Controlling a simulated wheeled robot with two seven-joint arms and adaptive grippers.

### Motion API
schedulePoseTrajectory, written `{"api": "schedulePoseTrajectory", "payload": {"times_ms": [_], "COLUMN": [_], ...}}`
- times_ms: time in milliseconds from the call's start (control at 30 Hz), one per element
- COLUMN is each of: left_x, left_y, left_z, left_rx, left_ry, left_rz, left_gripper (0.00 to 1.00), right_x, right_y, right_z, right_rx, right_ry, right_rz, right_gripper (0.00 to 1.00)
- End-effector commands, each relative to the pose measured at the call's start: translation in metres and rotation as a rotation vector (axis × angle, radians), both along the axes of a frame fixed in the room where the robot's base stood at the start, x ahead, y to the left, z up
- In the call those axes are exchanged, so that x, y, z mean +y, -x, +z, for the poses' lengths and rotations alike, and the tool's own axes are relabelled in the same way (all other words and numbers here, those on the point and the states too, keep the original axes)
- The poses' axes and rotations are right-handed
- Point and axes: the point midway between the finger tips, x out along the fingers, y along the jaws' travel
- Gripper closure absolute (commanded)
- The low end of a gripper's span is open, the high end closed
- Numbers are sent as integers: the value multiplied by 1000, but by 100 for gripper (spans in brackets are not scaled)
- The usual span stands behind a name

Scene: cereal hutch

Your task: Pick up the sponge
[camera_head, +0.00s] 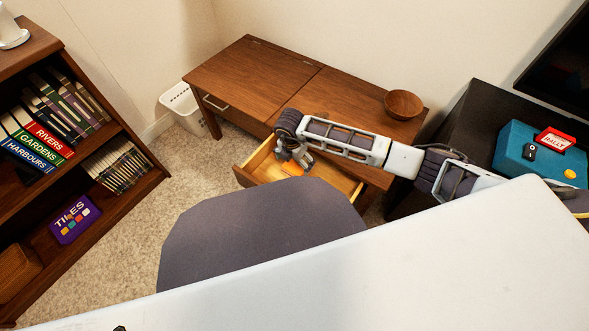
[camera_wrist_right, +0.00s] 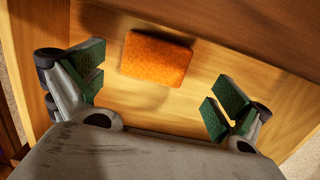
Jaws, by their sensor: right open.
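The orange sponge (camera_wrist_right: 157,58) lies flat on the wooden bottom of the open drawer (camera_wrist_right: 120,93). In the head view only a small orange part of the sponge (camera_head: 292,168) shows; my right gripper hides the rest. My right gripper (camera_head: 296,160) is over the open drawer (camera_head: 338,181). In the right wrist view my right gripper (camera_wrist_right: 158,93) is open, with its green-padded fingers wide apart. The sponge is ahead of the fingers, between their lines, and nothing is held. My left gripper is not in view.
The drawer belongs to a wooden desk (camera_head: 245,75) with a wooden bowl (camera_head: 403,104) on top. A white basket (camera_head: 183,108) stands left of it. A dark table with a blue case (camera_head: 540,152) is at right. A bookshelf (camera_head: 130,140) stands at left. My right forearm crosses the desk.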

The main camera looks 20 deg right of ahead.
Motion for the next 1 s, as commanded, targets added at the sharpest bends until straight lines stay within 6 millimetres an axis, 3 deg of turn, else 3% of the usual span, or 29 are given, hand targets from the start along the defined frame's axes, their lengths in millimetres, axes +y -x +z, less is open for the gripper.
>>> {"api": "schedulePoseTrajectory", "payload": {"times_ms": [1000], "left_x": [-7], "left_y": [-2], "left_z": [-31], "left_rx": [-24], "left_ry": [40], "left_rz": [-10], "left_gripper": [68], "right_x": [-1], "right_y": [-8], "right_z": [-52], "right_rx": [-1], "right_ry": [1], "right_rz": [-1], "right_gripper": [0]}}
